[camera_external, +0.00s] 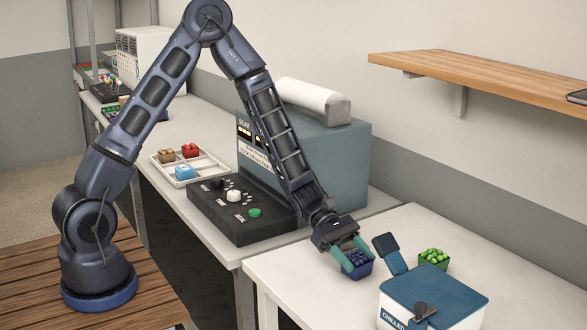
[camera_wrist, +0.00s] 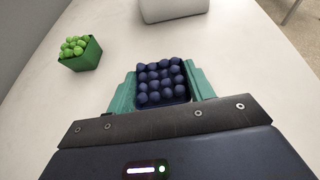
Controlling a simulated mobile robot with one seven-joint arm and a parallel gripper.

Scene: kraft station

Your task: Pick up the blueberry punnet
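The blueberry punnet (camera_external: 358,271) is a small dark blue tub filled with round blueberries. It is on the pale table's near part, left of the chilled box. It also shows at the centre of the wrist view (camera_wrist: 163,100). My gripper (camera_external: 361,264) reaches down to it, with one green finger on each side. In the wrist view my gripper's fingers (camera_wrist: 160,88) lie against the punnet's left and right walls and look shut on it. The punnet's underside is hidden, so I cannot tell whether it still touches the table.
A green punnet of green fruit (camera_external: 433,261) stands to the right, apart from my gripper. The white box marked CHILLED (camera_external: 455,315), with its blue lid (camera_external: 435,287), stands close in front. A sealing machine (camera_external: 345,160) is behind left. A wooden shelf (camera_external: 480,78) is above right.

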